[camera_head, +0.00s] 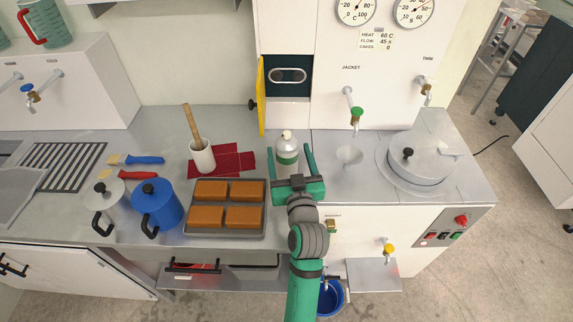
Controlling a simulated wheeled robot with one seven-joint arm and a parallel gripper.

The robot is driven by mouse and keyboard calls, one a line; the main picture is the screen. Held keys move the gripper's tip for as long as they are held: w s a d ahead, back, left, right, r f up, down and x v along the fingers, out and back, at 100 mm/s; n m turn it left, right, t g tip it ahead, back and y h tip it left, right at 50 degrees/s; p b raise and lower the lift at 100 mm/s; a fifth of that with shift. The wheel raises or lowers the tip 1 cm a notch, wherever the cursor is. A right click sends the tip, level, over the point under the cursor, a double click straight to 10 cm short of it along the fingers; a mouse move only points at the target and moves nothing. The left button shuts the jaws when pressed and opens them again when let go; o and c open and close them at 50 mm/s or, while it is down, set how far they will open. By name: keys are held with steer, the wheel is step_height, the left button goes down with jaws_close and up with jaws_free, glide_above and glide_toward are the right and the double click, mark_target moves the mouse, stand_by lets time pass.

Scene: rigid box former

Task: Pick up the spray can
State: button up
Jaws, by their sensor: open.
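The spray can (287,151) stands upright on the grey counter, with a white top and a dark green band on its body. My gripper (291,159) is open, with one green finger on the left of the can and one on the right. The can stands between the fingers. I cannot tell whether either finger touches it. The lower part of the can is hidden behind the gripper's palm.
A tray (213,235) of brown blocks sits close on the left. A white cup (202,156) with a wooden handle stands on a red cloth (235,162). A yellow door (261,95) stands open behind. A funnel (349,156) and lidded pan (420,165) are at right.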

steer(key=shift+w+a, duration=0.2)
steer(key=shift+w, duration=0.65)
steer(key=shift+w+a, duration=0.25)
steer(key=shift+w, duration=0.6)
steer(key=shift+w+a, duration=0.2)
steer(key=shift+w, duration=0.65)
jaws_close()
